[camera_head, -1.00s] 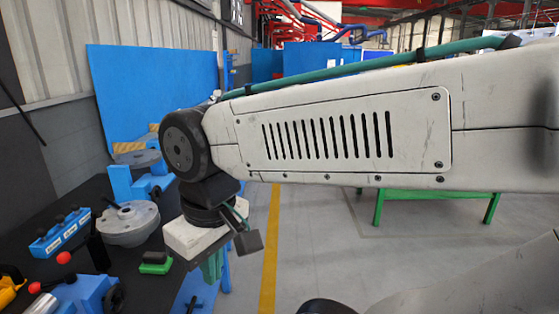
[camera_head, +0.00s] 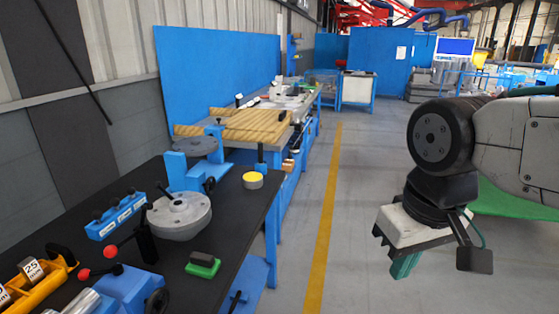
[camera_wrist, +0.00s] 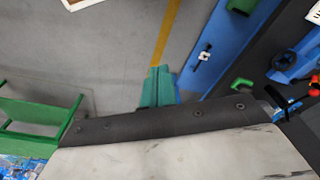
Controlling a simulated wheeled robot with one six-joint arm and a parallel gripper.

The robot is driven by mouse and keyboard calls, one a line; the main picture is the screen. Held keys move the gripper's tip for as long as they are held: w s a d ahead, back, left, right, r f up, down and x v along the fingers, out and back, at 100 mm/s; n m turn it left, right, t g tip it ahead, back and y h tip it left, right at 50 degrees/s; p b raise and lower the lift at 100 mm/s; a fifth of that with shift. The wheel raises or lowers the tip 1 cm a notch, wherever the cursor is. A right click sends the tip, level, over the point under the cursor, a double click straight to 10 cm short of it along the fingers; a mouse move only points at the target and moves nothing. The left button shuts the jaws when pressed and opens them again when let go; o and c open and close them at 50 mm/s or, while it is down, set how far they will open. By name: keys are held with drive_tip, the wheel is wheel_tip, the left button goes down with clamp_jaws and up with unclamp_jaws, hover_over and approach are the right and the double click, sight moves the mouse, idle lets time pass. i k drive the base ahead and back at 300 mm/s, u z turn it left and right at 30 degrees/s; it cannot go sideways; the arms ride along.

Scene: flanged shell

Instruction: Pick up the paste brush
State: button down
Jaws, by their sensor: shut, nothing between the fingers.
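I cannot make out the paste brush for certain in either view. A dark, thin-handled piece (camera_head: 172,195) lies across the top of the grey round flanged shell (camera_head: 183,222) on the black bench; I cannot tell whether it is a brush. My gripper (camera_head: 404,266) hangs over the aisle to the right of the bench, apart from everything on it. Its green fingers point down, and they show together and empty in the wrist view (camera_wrist: 158,88).
The black bench (camera_head: 235,235) carries a green block with a dark top (camera_head: 203,264), a yellow-topped round can (camera_head: 252,180), a blue rack (camera_head: 116,217) and a blue fixture with red knobs (camera_head: 120,288). The aisle floor (camera_head: 345,210) is clear.

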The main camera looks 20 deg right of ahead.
sight(260, 144)
drive_tip(key=u, duration=0.05)
drive_tip(key=k, duration=0.45)
drive_tip(key=z, duration=0.95)
drive_tip(key=i, duration=2.3)
drive_tip(key=u, duration=1.1)
drive_tip(key=i, duration=0.75)
drive_tip(key=u, duration=0.7)
